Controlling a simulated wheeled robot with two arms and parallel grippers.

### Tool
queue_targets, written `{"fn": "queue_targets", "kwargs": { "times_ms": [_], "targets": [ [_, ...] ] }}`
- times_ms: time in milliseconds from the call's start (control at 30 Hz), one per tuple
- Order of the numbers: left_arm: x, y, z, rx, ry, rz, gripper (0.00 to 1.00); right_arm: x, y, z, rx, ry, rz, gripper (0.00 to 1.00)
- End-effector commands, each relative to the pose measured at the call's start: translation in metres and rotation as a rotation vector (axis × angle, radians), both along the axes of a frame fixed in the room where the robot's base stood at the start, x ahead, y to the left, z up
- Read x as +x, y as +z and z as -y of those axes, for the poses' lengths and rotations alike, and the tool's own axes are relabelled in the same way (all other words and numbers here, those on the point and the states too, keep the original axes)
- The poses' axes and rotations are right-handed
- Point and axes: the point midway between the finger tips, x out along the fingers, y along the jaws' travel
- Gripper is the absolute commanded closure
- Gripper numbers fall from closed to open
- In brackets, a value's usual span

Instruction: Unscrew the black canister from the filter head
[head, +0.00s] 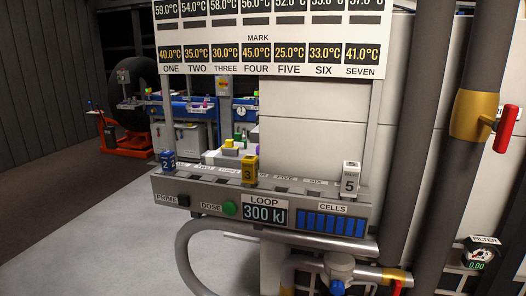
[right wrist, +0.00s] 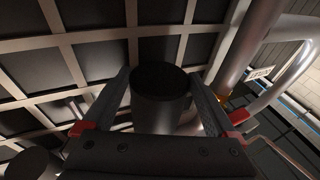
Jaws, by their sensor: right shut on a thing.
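In the right wrist view a dark black cylinder, the canister (right wrist: 160,100), stands between the two fingers of my right gripper (right wrist: 160,76). The gripper is shut on its sides, and the round end of the canister faces the camera. In the head view a grey rounded fitting (head: 341,266) with a blue part below sits on the pipe at the bottom edge. It looks like the filter head, but the canister is not visible there. Neither gripper shows in the head view. Where the canister meets the head is hidden.
A gauge labelled FILTER (head: 481,252) reads 0.00 at the lower right. A red-handled valve (head: 507,123) is on the right pipe. A panel (head: 265,203) with numbered blocks stands above the lower pipes. Pipes (right wrist: 245,50) also pass close to the right gripper.

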Motion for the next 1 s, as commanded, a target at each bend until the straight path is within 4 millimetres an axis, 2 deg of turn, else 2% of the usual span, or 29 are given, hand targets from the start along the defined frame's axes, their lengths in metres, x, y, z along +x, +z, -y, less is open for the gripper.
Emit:
{"fn": "queue_targets", "kwargs": {
  "times_ms": [167,1000],
  "targets": [
    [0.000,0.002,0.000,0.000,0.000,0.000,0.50,-0.003,0.001,0.001,0.000,0.000,0.001,1.00],
    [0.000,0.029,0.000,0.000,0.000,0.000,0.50,-0.094,0.003,0.012,0.000,0.000,0.003,1.00]
  ]
}}
